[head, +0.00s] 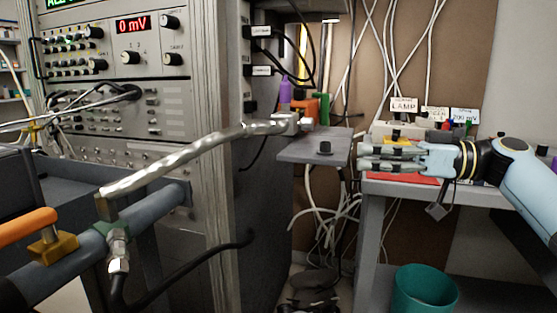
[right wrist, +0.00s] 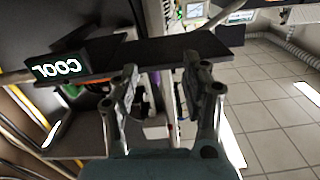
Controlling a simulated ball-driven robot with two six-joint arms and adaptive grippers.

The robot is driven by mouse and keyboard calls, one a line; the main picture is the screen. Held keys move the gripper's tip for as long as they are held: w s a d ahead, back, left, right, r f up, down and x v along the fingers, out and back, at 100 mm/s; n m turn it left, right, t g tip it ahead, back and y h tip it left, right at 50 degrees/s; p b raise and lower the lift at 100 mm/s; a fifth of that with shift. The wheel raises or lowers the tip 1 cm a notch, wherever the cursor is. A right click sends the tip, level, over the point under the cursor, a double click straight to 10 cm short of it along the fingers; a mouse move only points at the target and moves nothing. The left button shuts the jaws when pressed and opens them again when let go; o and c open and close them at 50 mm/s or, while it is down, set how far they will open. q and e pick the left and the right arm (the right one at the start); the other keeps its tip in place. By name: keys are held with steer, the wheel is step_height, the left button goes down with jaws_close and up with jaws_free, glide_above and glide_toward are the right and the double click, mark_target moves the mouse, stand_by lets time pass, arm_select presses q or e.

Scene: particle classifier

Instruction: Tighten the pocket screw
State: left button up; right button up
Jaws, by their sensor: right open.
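I cannot single out a pocket screw for certain. My left gripper is not in view.
A grey side table (head: 480,192) with labelled boxes is under my right gripper. A teal bin (head: 425,290) is on the floor below. An instrument rack (head: 120,75) fills the left. A silvery hose (head: 190,155) crosses in front. Cables hang behind the plate.

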mark_target(313, 140)
step_height(313, 140, up, 4)
steer(key=w+n+b, duration=0.1)
steer(key=w, duration=0.2)
steer(key=x, duration=0.9)
steer(key=shift+a+r+b, duration=0.1)
steer(key=shift+b, duration=0.2)
steer(key=shift+w+a, duration=0.1)
steer(key=shift+a, duration=0.3)
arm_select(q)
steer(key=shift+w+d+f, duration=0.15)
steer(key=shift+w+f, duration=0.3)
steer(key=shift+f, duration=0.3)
arm_select(e)
steer(key=shift+c, duration=0.3)
jaws_close()
